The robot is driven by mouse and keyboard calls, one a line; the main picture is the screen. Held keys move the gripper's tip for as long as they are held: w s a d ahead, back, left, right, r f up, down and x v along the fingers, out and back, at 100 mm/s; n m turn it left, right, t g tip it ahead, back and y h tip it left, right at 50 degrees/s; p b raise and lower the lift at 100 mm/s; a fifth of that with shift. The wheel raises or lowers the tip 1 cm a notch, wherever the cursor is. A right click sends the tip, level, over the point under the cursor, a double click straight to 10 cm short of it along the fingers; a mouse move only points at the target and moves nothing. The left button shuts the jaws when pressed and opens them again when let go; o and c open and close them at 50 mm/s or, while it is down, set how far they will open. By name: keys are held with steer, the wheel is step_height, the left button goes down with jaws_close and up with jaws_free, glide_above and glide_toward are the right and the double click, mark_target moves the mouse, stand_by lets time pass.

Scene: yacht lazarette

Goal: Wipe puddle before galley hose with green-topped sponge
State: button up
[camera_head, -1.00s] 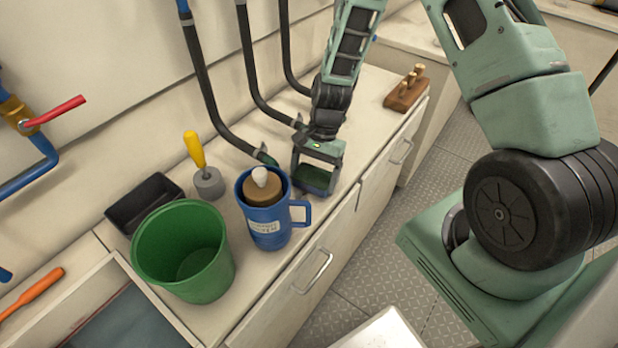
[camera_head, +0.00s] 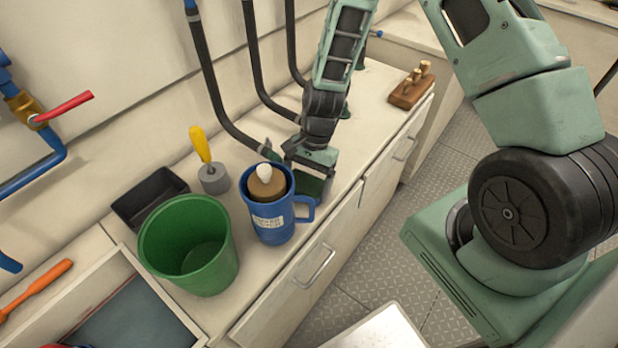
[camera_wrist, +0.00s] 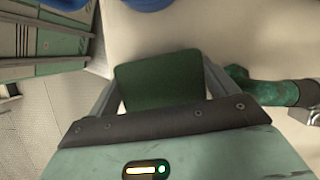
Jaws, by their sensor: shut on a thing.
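My gripper (camera_head: 312,186) is shut on the green-topped sponge (camera_wrist: 160,80), whose dark green face shows between the fingers in the wrist view. In the head view the gripper points down close over the countertop, just right of the blue mug. Whether the sponge touches the counter cannot be told. Black hoses come down the wall behind; the leftmost one (camera_head: 212,90) ends in a green end beside my gripper, and a green hose end (camera_wrist: 262,86) also shows right of the sponge in the wrist view. No label is readable on the hoses. I cannot make out a puddle.
A blue mug (camera_head: 272,222) holding a brown, white-tipped thing stands close left of my gripper. Beyond are a green bucket (camera_head: 160,245), a black tray (camera_head: 135,212) and a yellow-handled tool (camera_head: 200,145). A wooden block (camera_head: 405,95) stands at the far end.

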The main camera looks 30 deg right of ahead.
mark_target(296, 193)
steer(key=shift+s+a+f, duration=0.1)
steer(key=shift+s+a, duration=0.3)
steer(key=shift+a, duration=0.4)
steer(key=shift+s+a+f, duration=0.1)
steer(key=shift+s+a, duration=0.25)
steer(key=shift+a, duration=0.4)
steer(key=shift+a+r+p, duration=0.1)
steer(key=shift+r+p, duration=0.1)
steer(key=shift+p, duration=0.15)
steer(key=shift+w+d+r+p, duration=0.1)
steer(key=shift+w+d, duration=0.2)
steer(key=shift+d, duration=0.3)
steer(key=shift+w+d+f+p, duration=0.15)
steer(key=shift+w+d, duration=0.15)
steer(key=shift+d, duration=0.25)
steer(key=shift+w+d+r+p, duration=0.15)
steer(key=shift+w+d, duration=0.15)
steer(key=shift+d, duration=0.3)
steer(key=shift+w+d, duration=0.3)
steer(key=shift+d, duration=0.4)
steer(key=shift+w+d, duration=0.25)
steer(key=shift+d, duration=0.5)
steer(key=shift+w+d, duration=0.3)
steer(key=shift+d, duration=0.4)
steer(key=shift+p, duration=0.3)
steer(key=shift+a, duration=0.1)
